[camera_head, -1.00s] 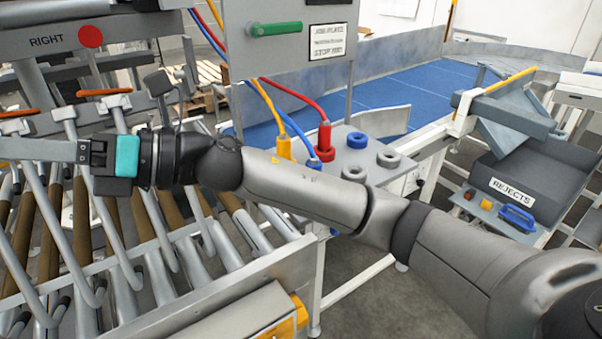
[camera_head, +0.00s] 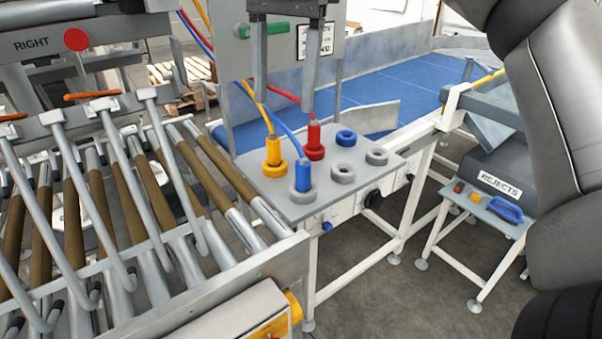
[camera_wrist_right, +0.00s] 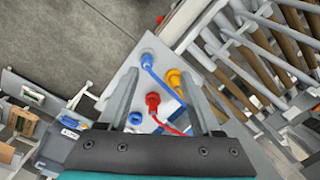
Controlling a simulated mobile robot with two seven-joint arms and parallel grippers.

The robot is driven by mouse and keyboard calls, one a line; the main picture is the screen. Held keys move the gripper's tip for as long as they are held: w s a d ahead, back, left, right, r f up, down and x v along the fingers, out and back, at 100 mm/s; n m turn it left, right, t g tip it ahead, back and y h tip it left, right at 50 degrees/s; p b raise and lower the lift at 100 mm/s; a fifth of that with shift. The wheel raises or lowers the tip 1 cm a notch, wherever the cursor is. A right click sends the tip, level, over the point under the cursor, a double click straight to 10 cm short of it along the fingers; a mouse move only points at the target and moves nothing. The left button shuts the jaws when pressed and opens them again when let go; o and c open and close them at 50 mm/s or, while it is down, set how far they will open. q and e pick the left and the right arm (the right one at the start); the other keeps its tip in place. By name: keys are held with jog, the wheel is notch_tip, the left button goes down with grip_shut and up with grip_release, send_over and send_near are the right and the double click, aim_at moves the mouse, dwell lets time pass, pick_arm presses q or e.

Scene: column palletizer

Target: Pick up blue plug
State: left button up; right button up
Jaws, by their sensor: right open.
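The blue plug (camera_head: 302,176) stands upright in a grey ring socket (camera_head: 303,194) at the front of the grey socket panel (camera_head: 300,212). A blue cable runs from its top. It also shows in the right wrist view (camera_wrist_right: 147,62), between the fingertips' lines of sight and nearer the left finger. My right gripper (camera_head: 285,107) points down, open and empty, above and behind the plug, apart from it. Its fingers also show in the wrist view (camera_wrist_right: 158,75). My left gripper is not in view.
A yellow plug (camera_head: 273,151) and a red plug (camera_head: 314,138) stand close behind the blue plug, with cables rising past my fingers. Rollers (camera_head: 140,220) lie left; a blue conveyor (camera_head: 400,85) lies behind.

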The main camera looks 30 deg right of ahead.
aim_at(303, 162)
jog(key=shift+h, duration=0.4)
jog(key=d+f+b, duration=0.1)
jog(key=f, duration=0.1)
jog(key=f+b, duration=0.1)
jog(key=f, duration=0.2)
jog(key=d+f+b, duration=0.1)
jog(key=f, duration=0.2)
jog(key=shift+s+d+f+b, duration=0.15)
jog(key=shift+s+d+b, duration=0.15)
jog(key=shift+b, duration=0.05)
jog(key=shift+w+d+f+p, duration=0.1)
jog(key=shift+f+p, duration=0.1)
jog(key=shift+f, duration=0.7)
jog(key=shift+w+a+f+p, duration=0.1)
jog(key=shift+f+p, duration=0.1)
jog(key=shift+f, duration=0.75)
jog(key=shift+w+d+f+p, duration=0.1)
jog(key=shift+f+p, duration=0.1)
jog(key=shift+f, duration=0.7)
jog(key=shift+c, duration=0.4)
grip_shut()
